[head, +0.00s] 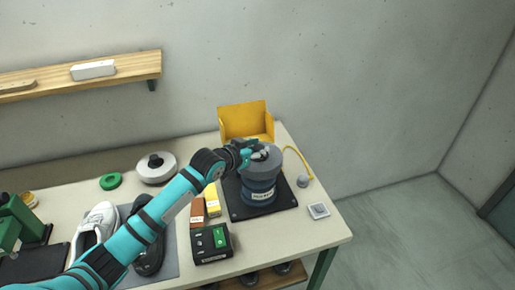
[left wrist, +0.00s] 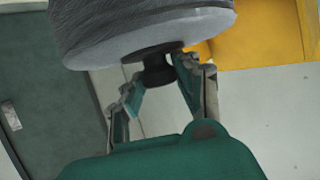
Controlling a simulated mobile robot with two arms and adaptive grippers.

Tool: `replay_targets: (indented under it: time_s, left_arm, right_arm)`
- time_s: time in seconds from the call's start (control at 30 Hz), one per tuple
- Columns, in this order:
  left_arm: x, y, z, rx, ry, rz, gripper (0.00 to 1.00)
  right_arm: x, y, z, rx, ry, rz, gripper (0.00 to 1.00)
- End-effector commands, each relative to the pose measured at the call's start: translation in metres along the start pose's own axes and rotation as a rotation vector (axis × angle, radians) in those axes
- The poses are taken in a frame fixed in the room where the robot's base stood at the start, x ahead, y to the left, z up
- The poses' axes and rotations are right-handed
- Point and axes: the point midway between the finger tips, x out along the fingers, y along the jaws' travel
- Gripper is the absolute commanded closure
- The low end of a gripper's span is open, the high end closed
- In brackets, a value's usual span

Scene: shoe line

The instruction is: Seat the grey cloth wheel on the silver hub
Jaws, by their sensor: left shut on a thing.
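The grey cloth wheel (head: 270,164) is over the top of a dark blue round machine (head: 259,194) on a black base plate. The left wrist view shows the wheel large at the top (left wrist: 140,35), with a black knob (left wrist: 158,70) on its face. My left gripper (head: 258,152) is shut on that knob; its fingers also show in the left wrist view (left wrist: 157,84), one on each side. The silver hub is hidden. I cannot tell whether the wheel touches the machine or hangs just above it. My right gripper is not in view.
A yellow bin (head: 243,122) stands close behind the machine. A white wheel with a dark knob (head: 156,176) and a green ring (head: 110,181) lie left. Shoes (head: 97,222), a black control box (head: 212,243) and a small square plate (head: 318,211) are nearer the front.

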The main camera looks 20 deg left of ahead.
Motion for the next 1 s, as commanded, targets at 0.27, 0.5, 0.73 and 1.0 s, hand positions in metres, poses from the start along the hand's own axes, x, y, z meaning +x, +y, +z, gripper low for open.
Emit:
replay_targets:
  time_s: [0.27,0.5,0.73,1.0]
  left_arm:
    - [-0.0007,-0.0001,-0.0024,0.000,0.003,0.000,1.00]
    - [-0.0003,-0.0001,-0.0014,0.000,0.003,0.000,1.00]
    - [0.0003,-0.0001,-0.0001,0.000,0.003,0.000,1.00]
    - [0.0025,-0.0001,0.0051,0.000,0.003,0.000,1.00]
  right_arm:
    - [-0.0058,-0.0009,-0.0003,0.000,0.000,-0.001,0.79]
    - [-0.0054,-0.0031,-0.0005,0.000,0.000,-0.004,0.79]
    - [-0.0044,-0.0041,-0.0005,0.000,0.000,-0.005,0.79]
    - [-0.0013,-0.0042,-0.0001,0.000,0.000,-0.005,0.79]
